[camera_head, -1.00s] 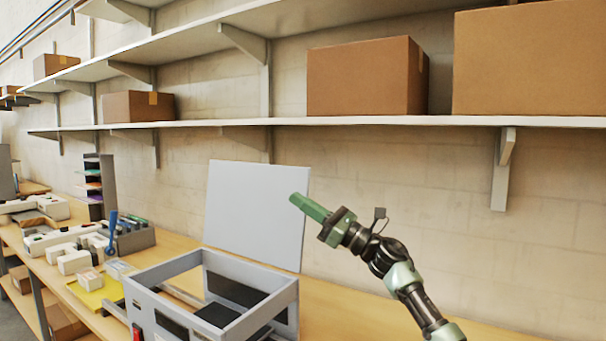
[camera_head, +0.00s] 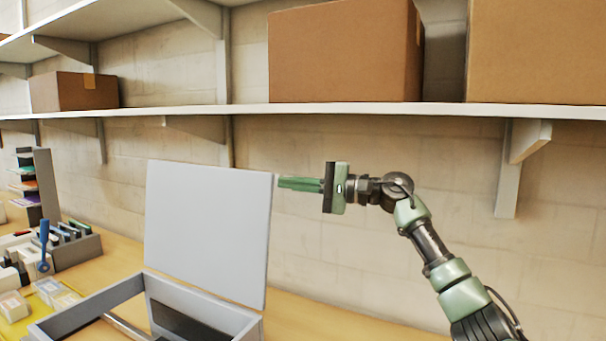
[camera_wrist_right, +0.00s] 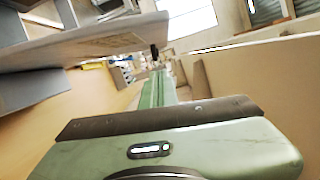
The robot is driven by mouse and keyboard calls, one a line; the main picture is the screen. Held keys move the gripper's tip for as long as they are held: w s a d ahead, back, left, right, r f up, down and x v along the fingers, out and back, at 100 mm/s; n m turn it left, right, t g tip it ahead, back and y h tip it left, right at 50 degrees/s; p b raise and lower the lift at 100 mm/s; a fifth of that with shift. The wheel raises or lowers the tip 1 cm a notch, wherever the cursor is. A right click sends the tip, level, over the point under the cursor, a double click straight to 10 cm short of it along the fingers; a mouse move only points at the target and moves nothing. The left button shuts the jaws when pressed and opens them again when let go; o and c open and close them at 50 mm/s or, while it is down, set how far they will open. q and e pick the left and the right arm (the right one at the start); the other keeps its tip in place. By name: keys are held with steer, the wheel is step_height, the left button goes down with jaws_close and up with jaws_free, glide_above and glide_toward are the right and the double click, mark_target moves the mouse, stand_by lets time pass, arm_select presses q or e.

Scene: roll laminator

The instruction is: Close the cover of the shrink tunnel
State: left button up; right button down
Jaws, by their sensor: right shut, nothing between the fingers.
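The shrink tunnel's grey cover (camera_head: 208,232) stands open and nearly upright at the back of its frame (camera_head: 215,313). The frame is an open grey box on the bench, cut off by the bottom edge of the head view. My right gripper (camera_head: 281,183) is shut and empty, its green fingers pointing left at the cover's upper right edge. I cannot tell whether the tips touch the cover. In the right wrist view the fingers (camera_wrist_right: 158,88) run beside the cover panel (camera_wrist_right: 85,45). My left gripper is not in view.
A shelf (camera_head: 330,109) with cardboard boxes (camera_head: 345,52) runs along the wall above the cover and my right arm. A grey holder (camera_head: 75,248) and small items stand on the bench to the left. The wooden bench (camera_head: 320,318) is clear right of the tunnel.

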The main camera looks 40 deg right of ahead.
mark_target(261, 182)
steer(key=w+a+p, duration=0.1)
steer(key=a, duration=0.1)
steer(key=w+a+p, duration=0.1)
steer(key=a+p, duration=0.1)
steer(key=a, duration=0.1)
steer(key=shift+w+a+r+p, duration=0.3)
steer(key=shift+w+a+r, duration=0.05)
steer(key=shift+w+r, duration=0.05)
steer(key=shift+s+a, duration=0.15)
steer(key=shift+a, duration=0.05)
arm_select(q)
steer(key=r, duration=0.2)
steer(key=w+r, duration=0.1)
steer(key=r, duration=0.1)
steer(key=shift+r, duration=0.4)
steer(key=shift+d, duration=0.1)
arm_select(e)
steer(key=shift+w, duration=0.2)
steer(key=shift+s, duration=0.1)
